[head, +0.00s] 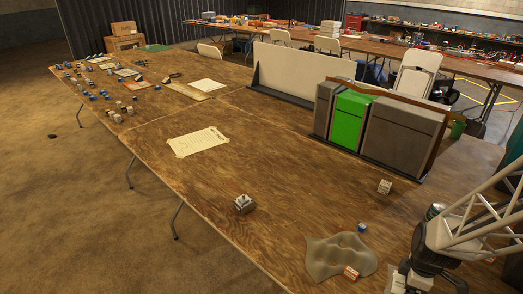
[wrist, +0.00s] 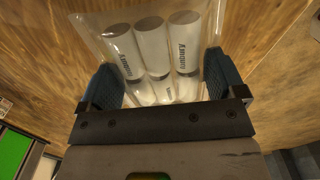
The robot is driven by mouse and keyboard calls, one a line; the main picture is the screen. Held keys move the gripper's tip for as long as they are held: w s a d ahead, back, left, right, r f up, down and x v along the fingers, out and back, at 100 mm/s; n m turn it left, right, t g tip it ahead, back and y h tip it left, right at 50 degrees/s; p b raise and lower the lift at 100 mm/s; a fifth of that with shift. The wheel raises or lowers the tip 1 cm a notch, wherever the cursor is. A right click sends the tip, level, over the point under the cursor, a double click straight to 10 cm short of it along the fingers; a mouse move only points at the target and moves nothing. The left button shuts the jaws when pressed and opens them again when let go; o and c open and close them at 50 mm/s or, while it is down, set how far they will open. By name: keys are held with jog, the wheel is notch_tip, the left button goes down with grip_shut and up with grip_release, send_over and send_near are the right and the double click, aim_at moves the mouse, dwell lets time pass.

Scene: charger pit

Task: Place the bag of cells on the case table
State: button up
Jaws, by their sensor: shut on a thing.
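The bag of cells (wrist: 155,48) is a clear plastic bag with several white, dark-lettered cylinders. My gripper (wrist: 160,75) has its blue-padded fingers on either side of the bag and is shut on it. In the head view my gripper (head: 420,281) is at the lower right, with a pale part of what looks like the bag (head: 397,283) at the bottom edge. A long wooden table (head: 230,180) carries grey and green cases; I cannot tell if it is the case table. Wood surface shows behind the bag in the wrist view; its gap to the bag is unclear.
A crumpled grey-brown cloth (head: 338,256), an orange-white box (head: 351,272), a blue item (head: 362,228) and a white cube (head: 384,187) lie near my gripper. A small grey device (head: 243,203) stands mid-table. The cases (head: 385,132) stand behind. Bare wood lies between.

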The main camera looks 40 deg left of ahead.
notch_tip(320, 180, up, 3)
jog(key=shift+r, duration=0.1)
jog(key=shift+w+a+r, duration=0.1)
jog(key=shift+a, duration=0.15)
jog(key=w+a+n, duration=0.2)
jog(key=a, duration=0.9)
jog(key=w+a+n, duration=0.1)
jog(key=w+a, duration=0.1)
jog(key=a, duration=0.8)
jog(key=s+a+f+n, duration=0.1)
jog(key=a, duration=0.5)
jog(key=s+a+f+n, duration=0.1)
jog(key=a, duration=0.6)
jog(key=s+a+f, duration=0.1)
jog(key=s+a, duration=0.1)
jog(key=a, duration=0.4)
jog(key=shift+a+f+n, duration=0.25)
jog(key=shift+f+n, duration=0.05)
jog(key=shift+n, duration=0.1)
jog(key=shift+w+f, duration=0.1)
jog(key=shift+f, duration=0.65)
send_over(285, 198)
jog(key=shift+f, duration=0.75)
